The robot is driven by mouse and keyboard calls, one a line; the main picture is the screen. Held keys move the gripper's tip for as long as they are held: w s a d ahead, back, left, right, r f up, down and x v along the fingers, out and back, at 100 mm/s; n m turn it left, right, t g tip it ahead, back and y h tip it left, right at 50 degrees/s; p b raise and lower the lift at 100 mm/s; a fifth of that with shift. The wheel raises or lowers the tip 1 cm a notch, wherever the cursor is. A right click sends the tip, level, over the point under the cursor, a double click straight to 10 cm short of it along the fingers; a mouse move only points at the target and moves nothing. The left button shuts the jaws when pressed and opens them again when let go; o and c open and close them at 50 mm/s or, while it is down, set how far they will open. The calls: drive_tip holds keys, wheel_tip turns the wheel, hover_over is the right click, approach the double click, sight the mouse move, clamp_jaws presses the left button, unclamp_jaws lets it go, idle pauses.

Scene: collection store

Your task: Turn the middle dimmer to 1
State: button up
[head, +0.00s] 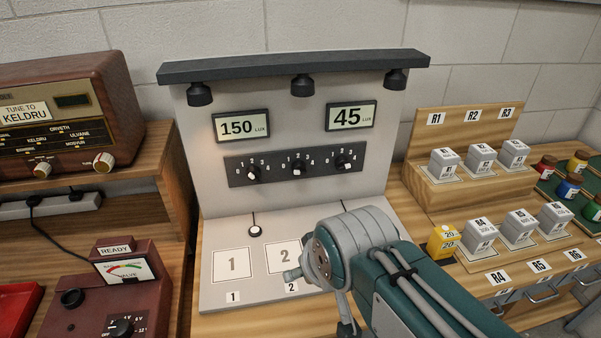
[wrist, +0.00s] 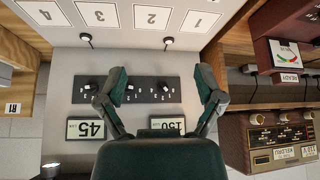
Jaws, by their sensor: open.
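The middle dimmer (head: 297,167) is a black knob with a light pointer on a dark strip (head: 326,166), between the left dimmer (head: 253,174) and the right dimmer (head: 342,162). Small numbers surround each knob. I cannot read the middle one's setting for certain. In the wrist view, which is upside down, my gripper (wrist: 163,88) is open and empty, its fingers spread over the strip and apart from the knobs. The middle dimmer shows there beside the left finger, partly hidden.
Displays read 150 lux (head: 240,127) and 45 lux (head: 350,116) above the strip. Lamps hang from a dark shelf (head: 290,66). The base has numbered squares (head: 233,263) and a small knobbed stalk (head: 254,228). Grey blocks (head: 480,160) stand right; a radio (head: 65,115) stands left.

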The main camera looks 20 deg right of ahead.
drive_tip(key=w+d+f+t, duration=0.1)
drive_tip(key=w+t, duration=0.1)
drive_tip(key=w, duration=0.5)
drive_tip(key=w+d+f+t, duration=0.1)
drive_tip(key=w+f+t, duration=0.1)
drive_tip(key=w, duration=0.4)
drive_tip(key=m+t+h, duration=0.1)
drive_tip(key=t+h, duration=0.4)
drive_tip(key=t, duration=0.2)
approach(300, 174)
drive_tip(key=x, duration=1)
drive_tip(key=shift+w, duration=0.25)
drive_tip(key=c, duration=1.1)
